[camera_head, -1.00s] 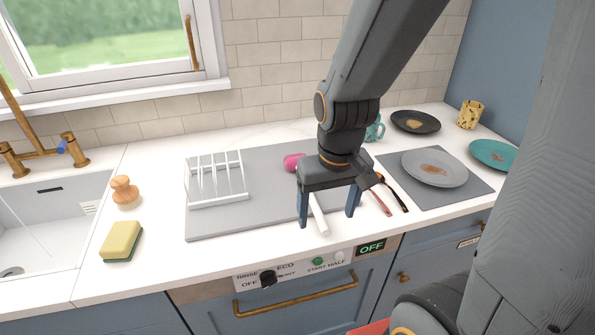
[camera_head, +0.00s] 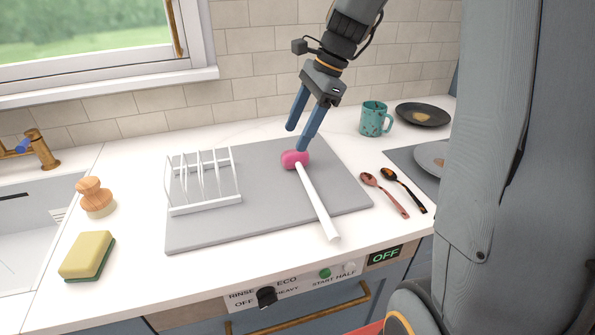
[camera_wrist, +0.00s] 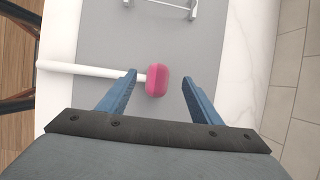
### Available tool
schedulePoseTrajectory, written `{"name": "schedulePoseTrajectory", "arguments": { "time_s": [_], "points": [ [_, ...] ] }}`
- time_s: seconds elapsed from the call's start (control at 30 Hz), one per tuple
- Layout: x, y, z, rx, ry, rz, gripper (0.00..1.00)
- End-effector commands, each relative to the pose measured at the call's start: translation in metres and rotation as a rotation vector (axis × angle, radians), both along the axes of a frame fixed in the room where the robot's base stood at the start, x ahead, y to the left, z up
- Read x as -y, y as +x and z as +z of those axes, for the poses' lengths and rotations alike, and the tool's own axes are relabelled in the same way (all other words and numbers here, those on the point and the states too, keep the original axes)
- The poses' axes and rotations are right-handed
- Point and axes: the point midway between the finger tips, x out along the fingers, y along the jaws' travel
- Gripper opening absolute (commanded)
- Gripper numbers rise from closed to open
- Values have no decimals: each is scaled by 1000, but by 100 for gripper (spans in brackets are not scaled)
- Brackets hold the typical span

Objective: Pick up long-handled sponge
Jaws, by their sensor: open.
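The long-handled sponge (camera_head: 316,199) has a pink head and a white handle. It lies on the grey mat (camera_head: 262,215), its handle reaching past the mat's front edge. My gripper (camera_head: 297,138) is open and empty, its blue fingers pointing down by the pink head. In the wrist view the pink head (camera_wrist: 158,80) shows ahead of the gap between the fingertips (camera_wrist: 158,78), nearer the left one. The white handle passes beyond the left fingertip. I cannot tell whether a finger touches the sponge.
A white dish rack (camera_head: 205,205) stands on the mat's left. Two spoons (camera_head: 385,194) lie to the right. A teal mug (camera_head: 374,119) and a dark plate (camera_head: 422,115) stand behind. A yellow sponge (camera_head: 86,256) and a wooden brush (camera_head: 94,197) lie left, near the sink (camera_head: 40,210).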

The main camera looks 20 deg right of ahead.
Motion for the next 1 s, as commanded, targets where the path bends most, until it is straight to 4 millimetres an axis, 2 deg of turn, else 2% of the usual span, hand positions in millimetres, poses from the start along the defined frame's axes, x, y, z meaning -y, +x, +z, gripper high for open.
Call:
{"name": "schedulePoseTrajectory", "arguments": {
  "time_s": [0.33, 0.6, 0.9, 1.0],
  "points": [
    [-12, 1, -32, -5, 2, -6, 59],
    [-27, 3, -65, -4, 0, -3, 59],
    [-29, 5, -69, -2, -1, -2, 59],
    [-29, 4, -69, -2, -1, -2, 43]
  ]
}}
